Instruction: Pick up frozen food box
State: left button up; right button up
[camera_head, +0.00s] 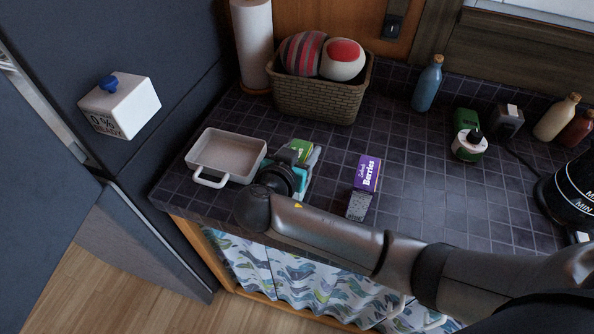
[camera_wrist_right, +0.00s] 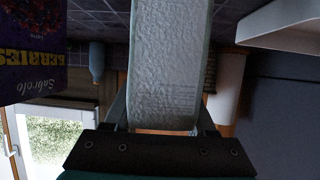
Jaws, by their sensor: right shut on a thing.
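My right gripper (camera_head: 299,168) reaches over the counter and is shut on a box (camera_head: 302,150) with a green face and pale sides. In the right wrist view the box (camera_wrist_right: 170,60) stands between the two fingers (camera_wrist_right: 163,115), its pale, frosty-textured side facing the camera. The gripper and arm hide part of the box in the head view, and I cannot tell whether it touches the counter. A purple berries box (camera_head: 368,172) stands to the right of the gripper; it also shows at the left of the right wrist view (camera_wrist_right: 32,62). My left gripper is not in view.
A white baking dish (camera_head: 206,177) sits just left of the gripper. A wicker basket (camera_head: 318,100) and paper roll (camera_head: 252,40) stand behind. Bottles (camera_head: 427,84) and a kettle (camera_head: 575,190) are right. A white carton (camera_head: 130,108) shows before the dark fridge. Centre-right counter is clear.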

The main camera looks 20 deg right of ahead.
grip_shut()
jog(key=shift+r, duration=0.1)
dwell(0.4)
